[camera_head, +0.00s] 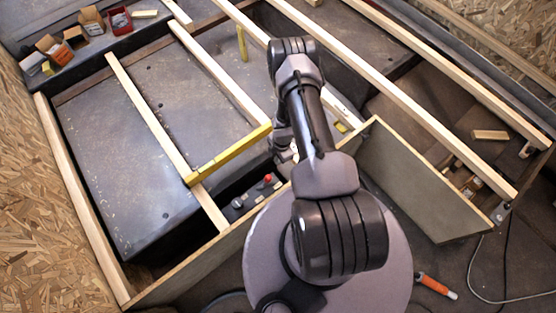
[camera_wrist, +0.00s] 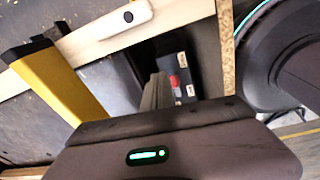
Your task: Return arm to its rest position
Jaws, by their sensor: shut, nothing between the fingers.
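My arm rises from its round grey base and reaches over the wooden frame in the head view. Its far end bends down behind the links, so my gripper is mostly hidden there. In the wrist view my gripper (camera_wrist: 157,92) is shut, its narrow grey fingers together and empty. They point toward a dark box with a red part (camera_wrist: 178,75), with no visible contact. A yellow bar (camera_wrist: 58,82) lies to the left of the fingers. In the head view this yellow bar (camera_head: 228,155) lies across two light wooden slats.
Long wooden beams (camera_head: 400,95) cross the frame at right. A grey panel (camera_head: 405,180) stands right of my arm. Small open boxes (camera_head: 92,20) sit on the ledge at upper left. An orange-handled tool (camera_head: 436,286) and a cable lie on the floor at lower right.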

